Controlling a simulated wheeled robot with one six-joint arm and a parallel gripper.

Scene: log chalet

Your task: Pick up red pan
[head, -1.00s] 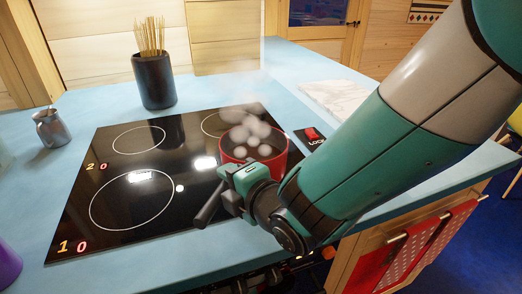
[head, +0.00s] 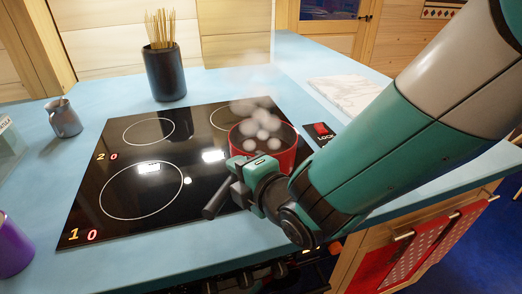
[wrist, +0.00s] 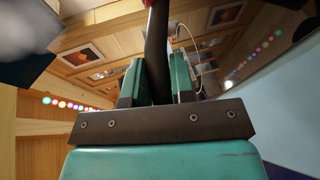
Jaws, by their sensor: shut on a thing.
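The red pan (head: 284,161) is on the right side of the black cooktop, with pale steam puffs rising over it. Its dark handle (head: 216,200) points toward the front left. My gripper (head: 247,174) is at the near side of the pan, shut on the handle. In the wrist view the dark handle (wrist: 157,50) runs upward between the two teal fingers, and a bit of red shows at its top. My gripper hides part of the handle and the pan's near side. I cannot tell whether the pan touches the cooktop.
The black cooktop (head: 95,205) has white rings and lit digits. A red lock switch (head: 321,129) is at its right. A dark holder with sticks (head: 165,74), a metal jug (head: 64,119), a purple cup (head: 12,248) and a marble board (head: 346,94) stand around it on the blue counter.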

